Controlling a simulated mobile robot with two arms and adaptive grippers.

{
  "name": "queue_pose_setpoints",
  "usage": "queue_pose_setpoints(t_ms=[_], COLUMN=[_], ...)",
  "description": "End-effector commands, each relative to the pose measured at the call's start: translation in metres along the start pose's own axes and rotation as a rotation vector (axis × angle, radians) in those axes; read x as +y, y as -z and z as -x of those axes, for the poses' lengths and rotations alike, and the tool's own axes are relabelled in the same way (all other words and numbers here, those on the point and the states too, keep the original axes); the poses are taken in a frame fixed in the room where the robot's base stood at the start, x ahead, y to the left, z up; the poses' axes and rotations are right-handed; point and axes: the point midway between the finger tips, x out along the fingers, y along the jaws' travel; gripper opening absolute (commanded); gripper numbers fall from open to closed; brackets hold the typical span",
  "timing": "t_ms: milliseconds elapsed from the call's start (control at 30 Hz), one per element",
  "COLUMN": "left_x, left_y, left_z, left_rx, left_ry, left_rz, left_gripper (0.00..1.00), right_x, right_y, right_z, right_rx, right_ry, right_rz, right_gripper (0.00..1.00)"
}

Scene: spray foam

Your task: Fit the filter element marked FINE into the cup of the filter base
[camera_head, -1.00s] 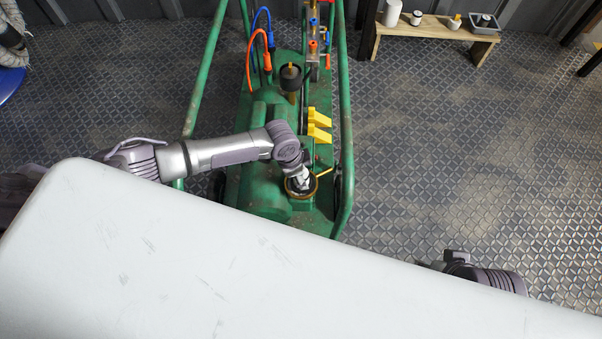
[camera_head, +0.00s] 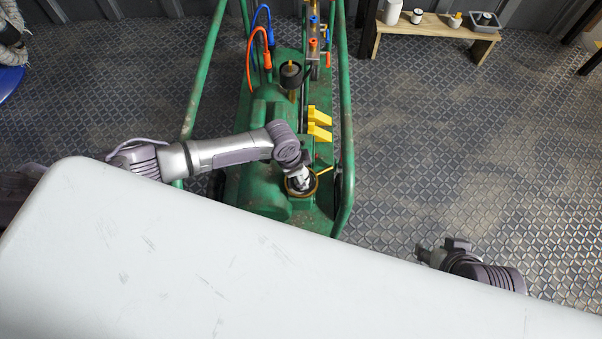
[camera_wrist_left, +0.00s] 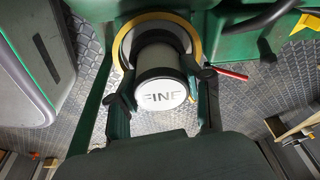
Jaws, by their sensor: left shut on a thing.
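The filter element (camera_wrist_left: 160,96) shows its white end marked FINE in the left wrist view, with a dark band and pale body behind. My left gripper (camera_wrist_left: 158,78) is shut on it, one finger on each side. The element's far end points into the cup of the filter base (camera_wrist_left: 193,33), which has a yellow rim; its depth is hidden. In the head view, my left gripper (camera_head: 299,176) is over this cup (camera_head: 315,190) on the green machine. My right gripper (camera_head: 427,254) is apart at the lower right, partly behind my white body; its jaws are unclear.
The green machine (camera_head: 265,110) has tube rails on both sides. Yellow levers (camera_head: 319,124) and a black-topped brass part (camera_head: 291,76) stand behind the cup. A red handle (camera_wrist_left: 232,74) is beside the cup. A wooden bench (camera_head: 430,32) stands at the back right. Floor between is free.

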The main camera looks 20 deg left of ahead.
Motion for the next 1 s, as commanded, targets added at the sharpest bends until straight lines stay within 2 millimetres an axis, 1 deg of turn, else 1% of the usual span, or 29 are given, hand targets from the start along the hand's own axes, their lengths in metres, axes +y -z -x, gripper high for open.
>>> queue_pose_setpoints(t_ms=[167,200,333,367,633,733,867,1000], left_x=[0.000,0.000,0.000,0.000,0.000,0.000,-0.001,-0.001], left_y=[0.000,0.000,0.000,0.000,0.000,-0.001,-0.001,0.000], left_z=[-0.002,-0.002,-0.002,-0.002,-0.002,0.003,0.020,0.050], left_rx=[0.001,0.001,0.001,0.000,0.000,0.000,0.002,0.002], left_ry=[0.000,0.000,0.000,0.000,0.000,0.000,0.002,0.003], left_rz=[0.000,0.000,0.000,0.000,0.000,0.000,-0.001,-0.002], left_gripper=[0.09,0.55,0.77,0.79,0.79,0.79,0.79,0.79], right_x=[-0.001,-0.001,-0.001,-0.001,-0.002,-0.003,-0.002,-0.002], right_y=[0.004,0.005,0.004,0.004,0.001,0.000,0.001,0.001], right_z=[-0.001,-0.001,-0.001,-0.001,-0.002,-0.002,-0.002,-0.002], right_rx=[0.021,0.026,0.023,0.023,0.012,0.009,0.012,0.013], right_ry=[0.002,0.002,0.002,0.002,0.005,0.006,0.005,0.004], right_rz=[0.001,0.001,0.001,0.001,0.001,0.001,0.001,0.001], right_gripper=[0.40,0.40,0.40,0.40,0.40,0.40,0.40,0.40])
